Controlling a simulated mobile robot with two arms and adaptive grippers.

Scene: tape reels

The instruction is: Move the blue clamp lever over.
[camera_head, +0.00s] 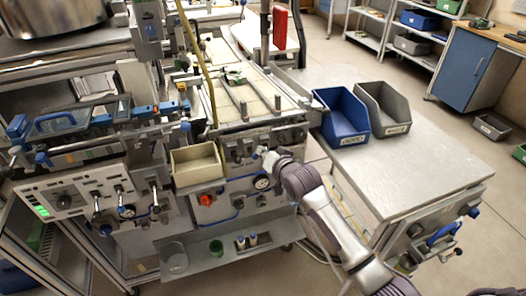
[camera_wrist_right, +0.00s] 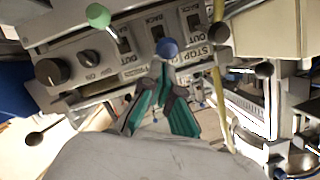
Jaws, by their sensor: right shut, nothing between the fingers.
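In the right wrist view a lever with a round blue knob (camera_wrist_right: 167,48) sticks out from a grey panel with slots marked BACK and OUT. My right gripper (camera_wrist_right: 165,70) has its teal-padded fingers close together at the tips, just below the blue knob, with nothing between them. I cannot tell whether the fingertips touch the knob. In the head view the right gripper (camera_head: 262,151) is at the front panel of the middle machine, and the blue knob cannot be made out there. My left gripper is in neither view.
A beige bin (camera_head: 196,165) sits left of the gripper. A blue bin (camera_head: 340,118) stands on the metal table (camera_head: 420,165) at right.

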